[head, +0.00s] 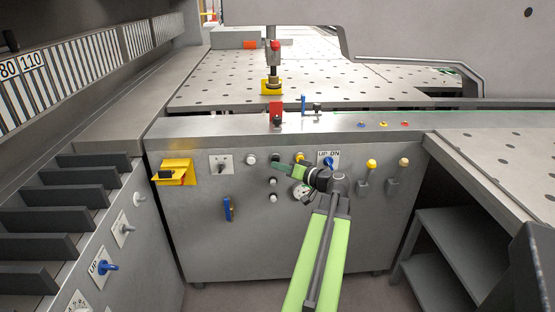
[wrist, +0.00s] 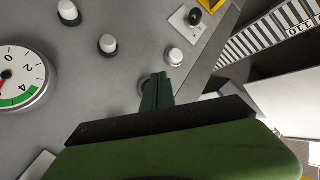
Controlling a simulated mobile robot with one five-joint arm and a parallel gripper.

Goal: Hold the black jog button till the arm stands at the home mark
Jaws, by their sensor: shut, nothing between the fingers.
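The black jog button (head: 275,160) shows as a small dark spot on the grey front panel, just above my fingertips. My gripper (head: 278,167) is shut and empty, its tips at the panel. On the table, a red-topped post (head: 275,60) stands on a yellow base, and a red block (head: 277,112) sits at the front edge. I cannot make out which is the arm or its home mark.
White buttons (head: 250,160) (wrist: 174,57) surround the fingers. A gauge (wrist: 18,78) is close by, partly behind my arm in the head view. A rotary switch (head: 221,165), a yellow bracket (head: 174,172) and a blue handle (head: 228,208) are to the left.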

